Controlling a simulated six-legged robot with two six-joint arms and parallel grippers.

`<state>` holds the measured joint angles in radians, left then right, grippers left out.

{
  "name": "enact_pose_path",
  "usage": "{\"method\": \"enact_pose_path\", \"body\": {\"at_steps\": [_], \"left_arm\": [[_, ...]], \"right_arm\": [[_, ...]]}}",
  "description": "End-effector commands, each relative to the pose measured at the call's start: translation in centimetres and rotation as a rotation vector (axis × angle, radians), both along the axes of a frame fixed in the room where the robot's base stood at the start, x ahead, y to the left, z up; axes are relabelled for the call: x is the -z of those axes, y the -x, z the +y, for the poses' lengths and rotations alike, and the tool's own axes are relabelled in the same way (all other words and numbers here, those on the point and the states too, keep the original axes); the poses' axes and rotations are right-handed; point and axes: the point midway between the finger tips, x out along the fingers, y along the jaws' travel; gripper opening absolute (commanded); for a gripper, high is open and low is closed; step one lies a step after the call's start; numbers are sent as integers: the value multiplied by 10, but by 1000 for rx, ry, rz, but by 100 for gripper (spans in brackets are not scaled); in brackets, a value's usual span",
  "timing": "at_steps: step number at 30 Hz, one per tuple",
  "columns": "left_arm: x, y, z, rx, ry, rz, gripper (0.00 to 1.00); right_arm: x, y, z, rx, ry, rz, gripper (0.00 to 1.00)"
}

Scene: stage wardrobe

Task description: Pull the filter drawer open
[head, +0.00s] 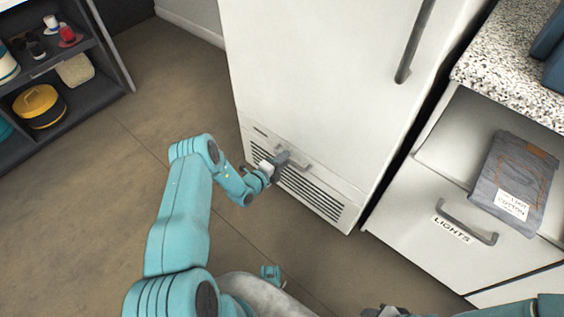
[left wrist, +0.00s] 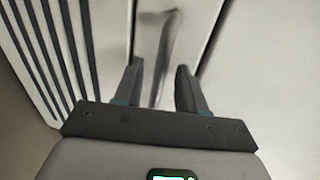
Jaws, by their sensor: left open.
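The filter drawer (head: 328,181) is the narrow white strip low on the tall white cabinet, just above the dark vent slats. It looks flush with the cabinet. Its slim grey handle (left wrist: 168,40) runs along the drawer front in the left wrist view. My left gripper (head: 284,159) is at the drawer front, beside the handle. Its two dark fingers (left wrist: 160,72) are apart, with the near end of the handle showing between and beyond them. I cannot tell whether they touch it. Of my right arm only a cut-off part shows at the bottom right edge.
The tall white cabinet (head: 305,75) has a long dark door handle (head: 415,42). At right, an open drawer labelled LIGHTS (head: 400,215) holds folded grey jeans (head: 512,180) below a speckled counter (head: 500,65). Dark shelves (head: 92,92) stand at left. The floor (head: 90,190) between is clear.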

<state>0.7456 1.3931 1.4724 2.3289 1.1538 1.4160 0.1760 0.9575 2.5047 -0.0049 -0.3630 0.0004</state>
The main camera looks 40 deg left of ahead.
Motion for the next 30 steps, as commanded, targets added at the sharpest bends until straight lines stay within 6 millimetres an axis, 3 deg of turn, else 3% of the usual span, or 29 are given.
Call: {"method": "enact_pose_path", "body": {"at_steps": [6, 9, 10, 20, 26, 30], "left_arm": [[0, 0, 1, -1, 0, 0, 37], [0, 0, 1, -1, 0, 0, 4], [0, 0, 1, -1, 0, 0, 0], [-1, 9, 3, -3, -1, 2, 0], [-3, 47, 7, -7, 2, 5, 0], [-3, 90, 10, -9, 4, 6, 0]], "right_arm": [[0, 0, 0, 0, 0, 0, 43], [0, 0, 0, 0, 0, 0, 43], [0, 0, 0, 0, 0, 0, 43], [-4, 0, 0, 0, 0, 0, 43], [-19, 0, 0, 0, 0, 0, 43], [-30, 0, 0, 0, 0, 0, 43]]}}
